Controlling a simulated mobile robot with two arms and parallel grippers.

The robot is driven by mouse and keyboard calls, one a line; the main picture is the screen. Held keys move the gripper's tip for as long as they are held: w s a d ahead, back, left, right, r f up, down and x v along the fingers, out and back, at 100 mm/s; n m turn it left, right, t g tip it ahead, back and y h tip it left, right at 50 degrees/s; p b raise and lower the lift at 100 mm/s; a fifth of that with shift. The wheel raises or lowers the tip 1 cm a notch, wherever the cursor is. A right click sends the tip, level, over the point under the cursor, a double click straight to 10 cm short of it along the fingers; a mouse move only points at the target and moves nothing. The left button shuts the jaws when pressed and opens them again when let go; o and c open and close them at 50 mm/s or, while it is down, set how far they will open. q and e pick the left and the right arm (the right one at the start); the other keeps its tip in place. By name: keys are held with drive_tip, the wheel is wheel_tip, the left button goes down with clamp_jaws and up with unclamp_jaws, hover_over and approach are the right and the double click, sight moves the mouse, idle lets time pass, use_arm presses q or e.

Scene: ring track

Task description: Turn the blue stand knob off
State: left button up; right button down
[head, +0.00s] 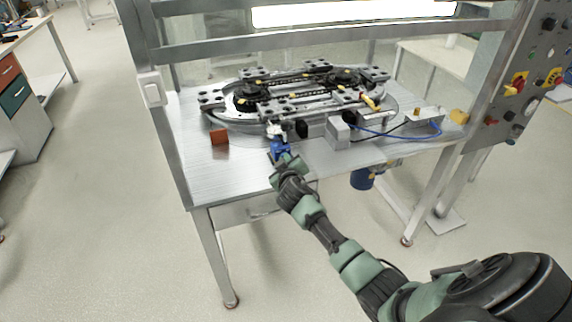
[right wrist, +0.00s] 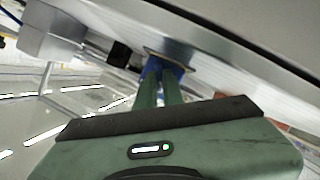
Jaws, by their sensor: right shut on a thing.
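The blue stand knob (head: 278,146) is at the front edge of the ring track stand (head: 255,124), with a light fitting just above it. My right gripper (head: 283,157) reaches it from the front and is shut on it. My left gripper is in neither view.
The metal table (head: 235,175) carries the oval ring track (head: 300,88). An orange-brown block (head: 219,137) lies left of the knob. A grey box (head: 338,132) and a blue cable (head: 385,136) are to the right. A frame post stands at the table's left.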

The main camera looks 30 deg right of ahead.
drive_tip(key=shift+w+n+h+b, duration=0.1)
drive_tip(key=shift+n+h+b, duration=0.4)
drive_tip(key=shift+n+b, duration=0.2)
drive_tip(key=c, duration=1.5)
unclamp_jaws()
drive_tip(key=shift+c, duration=0.2)
drive_tip(key=shift+a, duration=0.1)
drive_tip(key=v, duration=0.7)
drive_tip(key=shift+s+a, duration=0.15)
drive_tip(key=shift+s, duration=0.25)
